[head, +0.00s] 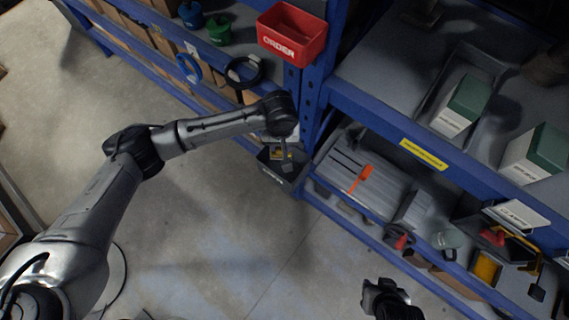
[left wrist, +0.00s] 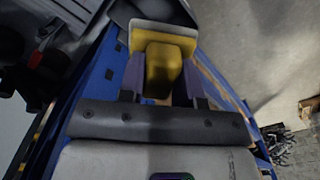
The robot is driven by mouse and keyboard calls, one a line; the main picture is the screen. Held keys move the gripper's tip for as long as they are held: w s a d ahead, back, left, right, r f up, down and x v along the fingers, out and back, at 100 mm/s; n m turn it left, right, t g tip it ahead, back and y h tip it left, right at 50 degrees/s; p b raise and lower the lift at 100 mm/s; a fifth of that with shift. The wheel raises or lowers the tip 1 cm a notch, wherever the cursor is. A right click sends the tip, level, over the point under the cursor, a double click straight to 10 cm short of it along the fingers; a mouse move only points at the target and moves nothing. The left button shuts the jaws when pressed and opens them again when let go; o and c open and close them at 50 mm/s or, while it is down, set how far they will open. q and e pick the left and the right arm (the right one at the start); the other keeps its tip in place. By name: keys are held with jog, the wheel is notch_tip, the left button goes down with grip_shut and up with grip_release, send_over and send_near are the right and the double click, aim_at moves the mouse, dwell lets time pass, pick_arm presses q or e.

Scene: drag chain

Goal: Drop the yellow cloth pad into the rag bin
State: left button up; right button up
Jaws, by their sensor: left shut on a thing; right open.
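The yellow cloth pad (head: 277,154) is mostly hidden in the head view under my left arm. The left wrist view shows the pad (left wrist: 163,68) between the two fingers, with a paler edge at its far end. My left gripper (left wrist: 164,82) is shut on it. Whether the pad is inside the rim cannot be told. My right gripper (head: 384,290) is open and empty, over bare floor.
A red ORDER bin (head: 292,43) hangs on the blue rack post (head: 313,95) above my left wrist. Shelves right of the post hold green-and-white boxes (head: 462,104) and a grey case with an orange handle (head: 359,179). The concrete floor (head: 205,225) is clear.

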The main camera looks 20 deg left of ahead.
pick_arm(q)
jog(key=w+a+f+b, duration=0.2)
jog(key=w+f+b, duration=0.1)
jog(key=f+b, duration=0.4)
jog(key=shift+w+a+f+b, duration=0.2)
jog(key=shift+a+f+b, duration=0.05)
jog(key=shift+b, duration=0.15)
dwell(0.4)
jog(key=o, duration=0.9)
jog(key=shift+r, duration=0.1)
notch_tip(320, 180, up, 14)
jog(key=p, duration=0.3)
jog(key=shift+f, duration=0.2)
